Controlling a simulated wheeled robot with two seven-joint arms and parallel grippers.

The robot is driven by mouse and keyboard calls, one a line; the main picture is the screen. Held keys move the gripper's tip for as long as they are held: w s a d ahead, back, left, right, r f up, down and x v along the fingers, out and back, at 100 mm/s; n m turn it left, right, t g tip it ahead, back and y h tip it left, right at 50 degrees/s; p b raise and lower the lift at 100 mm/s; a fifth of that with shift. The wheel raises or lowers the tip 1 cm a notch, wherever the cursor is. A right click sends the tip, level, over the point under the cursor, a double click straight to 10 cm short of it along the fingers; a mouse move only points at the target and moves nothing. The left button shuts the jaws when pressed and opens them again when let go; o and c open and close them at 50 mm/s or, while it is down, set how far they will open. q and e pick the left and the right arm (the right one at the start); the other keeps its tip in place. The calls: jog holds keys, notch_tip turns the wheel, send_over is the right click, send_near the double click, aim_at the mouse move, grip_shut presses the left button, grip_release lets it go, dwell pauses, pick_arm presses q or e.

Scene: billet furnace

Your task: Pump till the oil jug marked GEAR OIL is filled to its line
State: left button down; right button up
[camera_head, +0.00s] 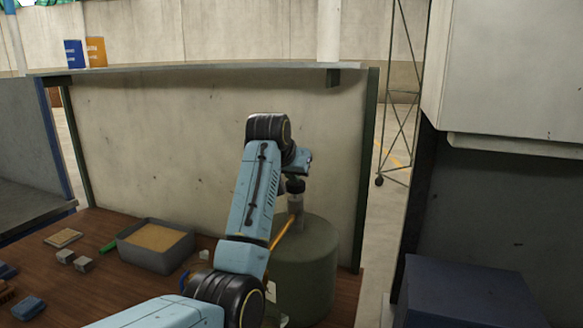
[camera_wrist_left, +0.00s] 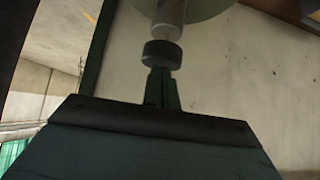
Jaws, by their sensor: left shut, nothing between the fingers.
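A green drum (camera_head: 308,262) stands on the bench with a grey pump cylinder (camera_head: 296,205) on top and an orange spout (camera_head: 284,233) slanting down from it. A black pump knob (camera_head: 295,186) tops the pump; it also shows in the left wrist view (camera_wrist_left: 162,54). My left gripper (camera_head: 296,177) is over the knob, pointing down. In the left wrist view its fingers (camera_wrist_left: 160,72) are shut and empty, with their tips at the knob; whether they touch I cannot tell. No GEAR OIL jug can be made out; my left arm covers the area below the spout. My right gripper is out of view.
A grey bin (camera_head: 128,249) of tan material stands left of my arm, with small blocks (camera_head: 74,260) and a blue piece (camera_head: 29,308) further left. Blue and orange cans (camera_head: 96,52) sit on the high shelf. A dark blue box (camera_head: 465,295) is at right.

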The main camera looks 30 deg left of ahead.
aim_at(292, 186)
pick_arm(q)
notch_tip(292, 186, up, 4)
jog(key=p, duration=0.2)
jog(key=shift+s+p, duration=0.15)
jog(key=shift+p, duration=0.2)
jog(key=b+v, duration=0.2)
jog(key=v, duration=0.7)
jog(key=shift+s, duration=0.3)
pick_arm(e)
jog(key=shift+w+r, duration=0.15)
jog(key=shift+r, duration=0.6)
pick_arm(q)
jog(key=shift+f, duration=0.1)
